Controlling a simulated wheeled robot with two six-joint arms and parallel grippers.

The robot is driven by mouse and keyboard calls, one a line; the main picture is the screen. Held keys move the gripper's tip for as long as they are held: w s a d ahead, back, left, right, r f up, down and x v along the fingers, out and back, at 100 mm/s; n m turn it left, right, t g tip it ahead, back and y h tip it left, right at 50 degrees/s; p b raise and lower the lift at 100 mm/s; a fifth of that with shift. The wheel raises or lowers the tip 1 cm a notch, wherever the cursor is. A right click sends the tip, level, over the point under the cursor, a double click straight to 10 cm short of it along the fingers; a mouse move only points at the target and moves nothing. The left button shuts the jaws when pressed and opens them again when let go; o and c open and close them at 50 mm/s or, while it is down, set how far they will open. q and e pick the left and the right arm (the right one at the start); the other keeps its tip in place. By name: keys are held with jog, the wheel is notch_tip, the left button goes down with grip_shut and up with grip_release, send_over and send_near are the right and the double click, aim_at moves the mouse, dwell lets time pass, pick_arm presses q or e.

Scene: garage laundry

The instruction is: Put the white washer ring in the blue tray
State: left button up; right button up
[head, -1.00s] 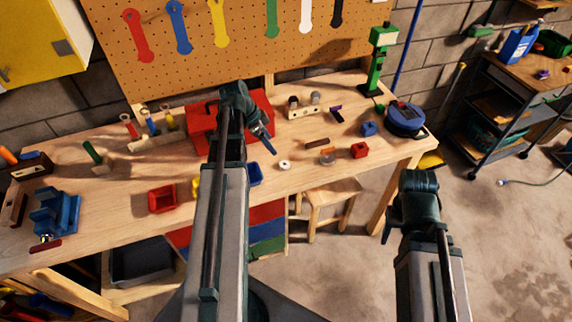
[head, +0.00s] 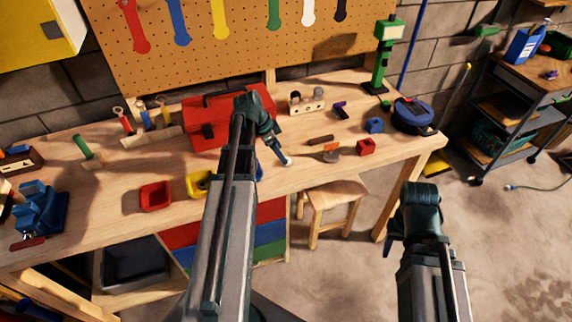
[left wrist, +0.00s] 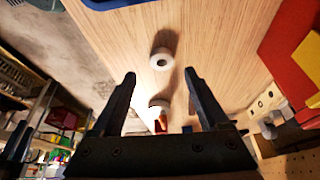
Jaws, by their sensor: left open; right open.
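The white washer ring (left wrist: 161,60) lies flat on the wooden workbench (left wrist: 215,25). In the left wrist view it is centred just beyond my left gripper's fingertips (left wrist: 160,76), which are open on either side with nothing between them. In the head view the left gripper (head: 283,157) is low over the bench, and the ring (head: 288,161) shows at its tips, partly covered. The blue tray (head: 260,171) is mostly hidden behind my left arm; a blue edge shows at the top of the left wrist view. My right gripper (head: 389,247) is open and empty, off the bench's front edge.
A red toolbox (head: 203,120) stands behind my left arm. A stool (head: 330,195) stands in front.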

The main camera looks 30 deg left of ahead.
pick_arm(q)
jog(key=b+x, duration=0.3)
jog(key=x, duration=0.1)
jog(key=shift+s+a+f, duration=0.1)
jog(key=shift+s+a, duration=0.05)
jog(key=shift+a, duration=0.2)
jog(key=shift+d+f+b, duration=0.2)
jog(key=shift+f+b, duration=0.05)
jog(key=shift+b, duration=0.1)
jog(key=shift+r, duration=0.1)
grip_shut()
